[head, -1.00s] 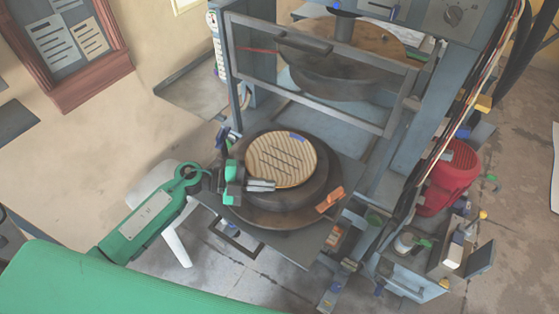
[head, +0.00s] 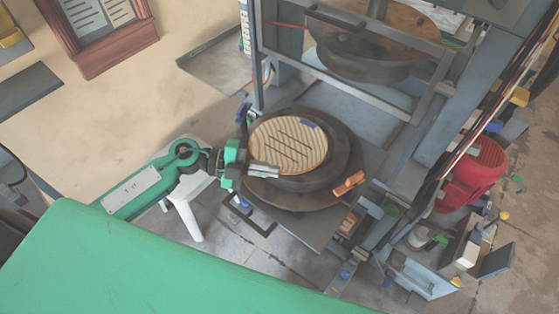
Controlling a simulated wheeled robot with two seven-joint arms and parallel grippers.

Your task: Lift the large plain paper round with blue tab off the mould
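The large paper round (head: 290,147) is a tan disc with dark slits and a blue tab (head: 308,124) at its upper right rim. It sits on top of the dark round mould (head: 340,160) of the press. My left gripper (head: 264,170) reaches in from the left. Its grey fingers lie close together at the round's lower left edge. Whether they grip the rim or only lie against it is too small to tell. My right gripper is not in view.
The press frame's grey bars (head: 350,85) stand behind the mould, with a dark upper plate (head: 370,60) beyond. An orange piece (head: 349,184) is at the mould's right edge. A red motor (head: 472,172) stands at right. A white stool (head: 190,198) is below my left arm.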

